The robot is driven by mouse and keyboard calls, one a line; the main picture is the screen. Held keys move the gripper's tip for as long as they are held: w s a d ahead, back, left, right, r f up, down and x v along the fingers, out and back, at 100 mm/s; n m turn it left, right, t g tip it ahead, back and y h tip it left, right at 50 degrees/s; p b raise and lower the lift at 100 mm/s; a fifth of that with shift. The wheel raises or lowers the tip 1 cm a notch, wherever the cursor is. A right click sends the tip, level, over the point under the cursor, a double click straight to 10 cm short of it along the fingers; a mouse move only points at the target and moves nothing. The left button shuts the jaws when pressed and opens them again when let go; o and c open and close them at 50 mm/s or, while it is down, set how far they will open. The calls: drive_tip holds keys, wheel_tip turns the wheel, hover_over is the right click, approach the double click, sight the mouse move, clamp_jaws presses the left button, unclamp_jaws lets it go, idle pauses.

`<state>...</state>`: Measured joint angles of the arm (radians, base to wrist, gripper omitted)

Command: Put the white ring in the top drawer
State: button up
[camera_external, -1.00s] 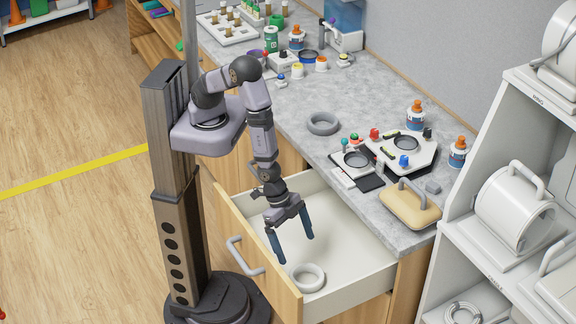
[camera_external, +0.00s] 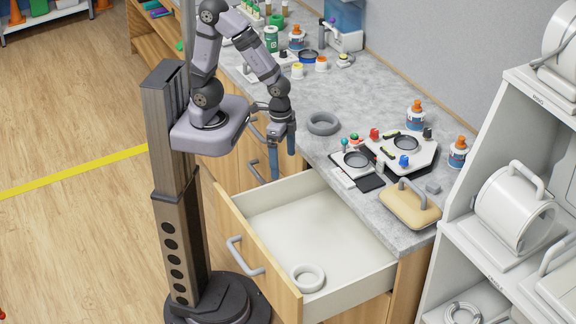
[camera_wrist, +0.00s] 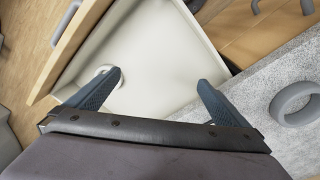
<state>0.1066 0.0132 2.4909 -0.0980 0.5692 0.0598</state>
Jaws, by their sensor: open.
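The white ring (camera_external: 308,277) lies flat on the floor of the open top drawer (camera_external: 300,228), near its front right corner. In the wrist view the ring (camera_wrist: 106,73) is partly hidden behind my left finger. My gripper (camera_external: 281,165) is open and empty. It hangs pointing down above the drawer's back left end, well above and apart from the ring. The drawer is pulled out, and its wooden front (camera_external: 258,258) carries a grey handle.
A grey ring (camera_external: 323,123) lies on the counter (camera_external: 300,98); it also shows in the wrist view (camera_wrist: 296,103). A device with coloured knobs (camera_external: 402,150), a tan block with a handle (camera_external: 409,206) and glue bottles (camera_external: 415,114) stand on the counter. White shelves (camera_external: 500,245) are at right.

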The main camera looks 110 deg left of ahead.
drive_tip(key=s+a+r+n, duration=0.1)
drive_tip(key=s+a, duration=0.3)
drive_tip(key=shift+s+r+g+y, duration=0.15)
drive_tip(key=shift+r+g+y, duration=0.15)
drive_tip(key=shift+r+g, duration=0.1)
